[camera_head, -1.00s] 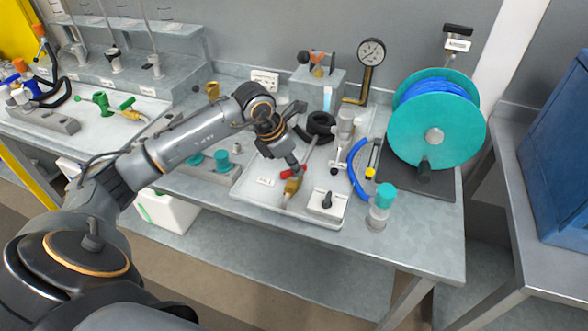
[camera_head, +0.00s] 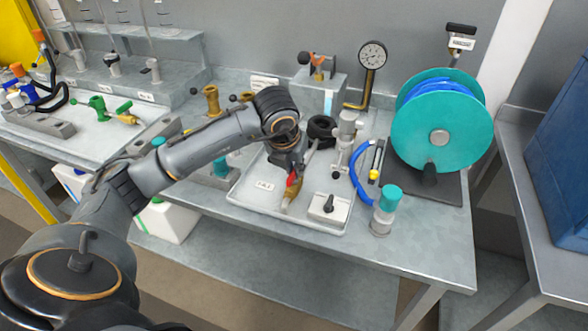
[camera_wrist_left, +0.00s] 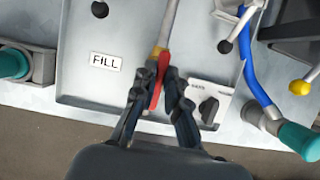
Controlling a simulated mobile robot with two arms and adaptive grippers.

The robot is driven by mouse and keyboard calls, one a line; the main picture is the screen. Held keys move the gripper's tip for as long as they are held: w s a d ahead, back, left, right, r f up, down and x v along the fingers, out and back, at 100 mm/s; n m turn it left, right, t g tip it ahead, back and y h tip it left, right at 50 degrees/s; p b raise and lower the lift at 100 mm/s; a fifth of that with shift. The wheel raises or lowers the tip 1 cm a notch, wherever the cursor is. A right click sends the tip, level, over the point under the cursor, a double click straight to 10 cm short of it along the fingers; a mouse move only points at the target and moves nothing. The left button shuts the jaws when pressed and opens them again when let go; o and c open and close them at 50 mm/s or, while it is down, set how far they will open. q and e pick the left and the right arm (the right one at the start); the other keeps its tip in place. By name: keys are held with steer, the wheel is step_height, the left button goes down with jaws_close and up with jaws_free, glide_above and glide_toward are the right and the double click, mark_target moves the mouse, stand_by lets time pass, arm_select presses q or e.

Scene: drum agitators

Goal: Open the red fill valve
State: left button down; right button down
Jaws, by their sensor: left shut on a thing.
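The red fill valve handle (camera_wrist_left: 158,86) is in the left wrist view, between the fingers of my left gripper (camera_wrist_left: 164,82), which is shut on it. The handle lies roughly in line with the pipe. In the head view the red handle (camera_head: 292,180) shows just below my left gripper (camera_head: 290,172). The brass valve body (camera_head: 288,199) sits below it on a pale tray (camera_head: 246,195). A label reading FILL (camera_wrist_left: 105,62) lies left of the valve. My right gripper is not in view.
A box with a black knob (camera_head: 328,206) stands right of the valve. A blue hose (camera_head: 358,172), a teal-capped fitting (camera_head: 385,208) and a teal hose reel (camera_head: 440,125) are farther right. A green valve (camera_head: 97,104) sits on the left bench.

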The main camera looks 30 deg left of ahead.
arm_select(q)
steer(key=shift+w+r+n, duration=0.1)
steer(key=shift+n, duration=0.2)
steer(key=c, duration=1.4)
jaws_free()
steer(key=v, duration=1.2)
